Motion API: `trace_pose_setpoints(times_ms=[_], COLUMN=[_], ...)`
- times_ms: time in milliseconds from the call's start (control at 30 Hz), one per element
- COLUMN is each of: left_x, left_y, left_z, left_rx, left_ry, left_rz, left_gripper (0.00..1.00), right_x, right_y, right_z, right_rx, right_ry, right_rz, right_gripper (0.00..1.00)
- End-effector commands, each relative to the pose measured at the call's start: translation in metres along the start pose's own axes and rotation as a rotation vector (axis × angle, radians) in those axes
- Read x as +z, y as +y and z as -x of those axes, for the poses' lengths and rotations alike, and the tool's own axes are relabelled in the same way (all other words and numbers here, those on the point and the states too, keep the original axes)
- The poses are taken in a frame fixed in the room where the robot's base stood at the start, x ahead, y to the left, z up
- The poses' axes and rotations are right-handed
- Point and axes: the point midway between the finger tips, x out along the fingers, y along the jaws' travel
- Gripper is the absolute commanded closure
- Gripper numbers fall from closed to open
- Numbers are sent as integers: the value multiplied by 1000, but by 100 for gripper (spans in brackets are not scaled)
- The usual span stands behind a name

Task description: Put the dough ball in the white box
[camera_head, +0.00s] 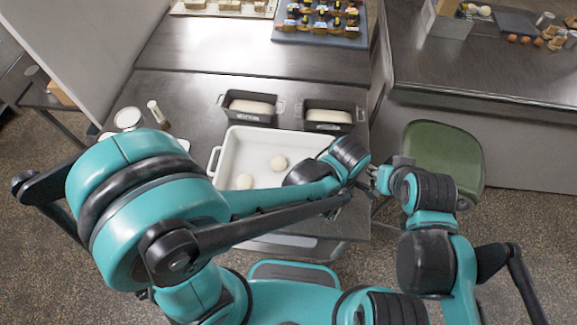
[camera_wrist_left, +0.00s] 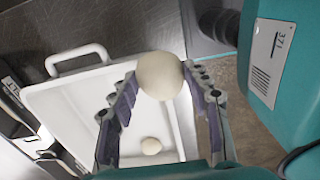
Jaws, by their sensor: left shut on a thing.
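The white box (camera_head: 241,140) is a shallow tray with handles on the dark table. Two pale dough balls lie in it, one near the middle (camera_head: 278,163) and one (camera_head: 244,181) toward its near left. My left gripper (camera_wrist_left: 160,77) is shut on another pale dough ball (camera_wrist_left: 160,70), held at its fingertips. In the left wrist view this ball overlaps the right part of the white box (camera_wrist_left: 75,95), where one dough ball (camera_wrist_left: 151,146) lies. In the head view my left arm hides the held ball. My right gripper (camera_head: 371,172) is right of the box; its jaws are unclear.
Two dark loaf pans (camera_head: 222,101) (camera_head: 361,115) with dough stand behind the box. A jar (camera_head: 128,119) and a small bottle (camera_head: 158,112) stand to the left. A tray of pastries (camera_head: 318,40) is at the back. A green chair (camera_head: 440,150) stands to the right.

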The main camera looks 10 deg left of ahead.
Motion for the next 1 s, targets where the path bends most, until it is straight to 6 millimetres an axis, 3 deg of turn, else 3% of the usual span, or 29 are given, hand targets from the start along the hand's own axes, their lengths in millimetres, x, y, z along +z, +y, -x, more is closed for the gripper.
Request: trace_pose_setpoints(times_ms=[300, 500, 667, 900, 1000], left_x=[-45, -65, -69, -69, -69], left_y=[57, 82, 88, 88, 88], left_z=[-44, -63, -69, -102, -107], left_rx=[0, 0, 0, 0, 1], left_ry=[0, 0, 0, 0, 0], left_rz=[9, 5, 2, 1, 1], left_gripper=[83, 83, 83, 84, 84], right_x=[10, 13, 14, 21, 21], right_y=[0, 0, 0, 0, 0], right_z=[-14, -18, -20, -29, -30], right_rx=[0, 0, 0, 0, 0], right_ry=[0, 0, 0, 0, 0], right_rz=[0, 0, 0, 0, 0], right_gripper=[60, 60, 60, 60, 60])
